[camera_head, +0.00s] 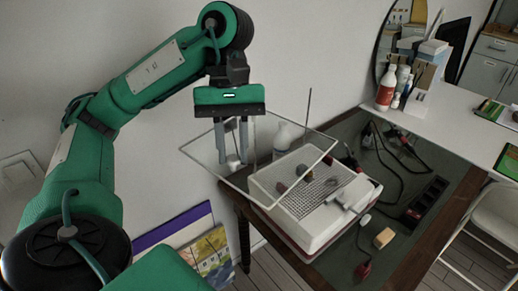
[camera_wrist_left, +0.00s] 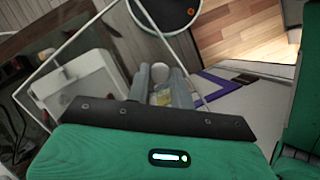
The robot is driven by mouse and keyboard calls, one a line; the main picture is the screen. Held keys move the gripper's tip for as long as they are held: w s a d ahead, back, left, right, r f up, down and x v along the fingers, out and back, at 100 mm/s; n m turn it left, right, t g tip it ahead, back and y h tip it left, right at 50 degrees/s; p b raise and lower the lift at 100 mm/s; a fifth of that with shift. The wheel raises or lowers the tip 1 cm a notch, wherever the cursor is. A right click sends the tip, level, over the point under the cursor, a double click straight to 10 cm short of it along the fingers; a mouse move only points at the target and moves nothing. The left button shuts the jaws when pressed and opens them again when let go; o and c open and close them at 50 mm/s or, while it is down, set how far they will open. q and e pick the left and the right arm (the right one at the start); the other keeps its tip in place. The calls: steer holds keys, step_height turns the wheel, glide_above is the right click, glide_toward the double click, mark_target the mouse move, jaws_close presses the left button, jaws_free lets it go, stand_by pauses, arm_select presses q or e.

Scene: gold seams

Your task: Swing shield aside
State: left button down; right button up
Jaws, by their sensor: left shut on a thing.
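The shield (camera_head: 302,174) is a clear panel with a thin pale frame, tilted above and to the left of a white tray-like unit (camera_head: 315,232). Its frame also crosses the wrist view (camera_wrist_left: 66,50). My left gripper (camera_head: 232,152) points down at the shield's left part. Its fingers are shut on a small white knob (camera_wrist_left: 160,72) that seems to belong to the shield; the exact contact is partly hidden by the fingers. The white unit holds a wire mesh (camera_head: 312,195) with small dark and brown pieces on it. My right gripper is not in view.
A thin upright rod (camera_head: 308,115) and a white bottle (camera_head: 282,137) stand behind the shield. Black cables and a power strip (camera_head: 427,198) lie to the right. The wall is close on the left.

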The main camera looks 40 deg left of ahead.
mark_target(215, 170)
arm_select(q)
steer(key=shift+s+a+r+m+p, duration=0.1)
steer(key=shift+s+a+m+p, duration=0.15)
steer(key=shift+a, duration=0.35)
steer(key=shift+s+a+m+p, duration=0.1)
steer(key=shift+s+a+m, duration=0.25)
steer(key=shift+a, duration=0.2)
steer(key=shift+s+a+m, duration=0.15)
steer(key=shift+a+m, duration=0.15)
steer(key=shift+a, duration=0.1)
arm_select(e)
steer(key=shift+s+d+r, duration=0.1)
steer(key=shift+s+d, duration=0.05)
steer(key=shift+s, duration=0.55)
arm_select(q)
steer(key=c, duration=1.2)
jaws_free()
steer(key=shift+c, duration=0.2)
steer(key=shift+g, duration=0.3)
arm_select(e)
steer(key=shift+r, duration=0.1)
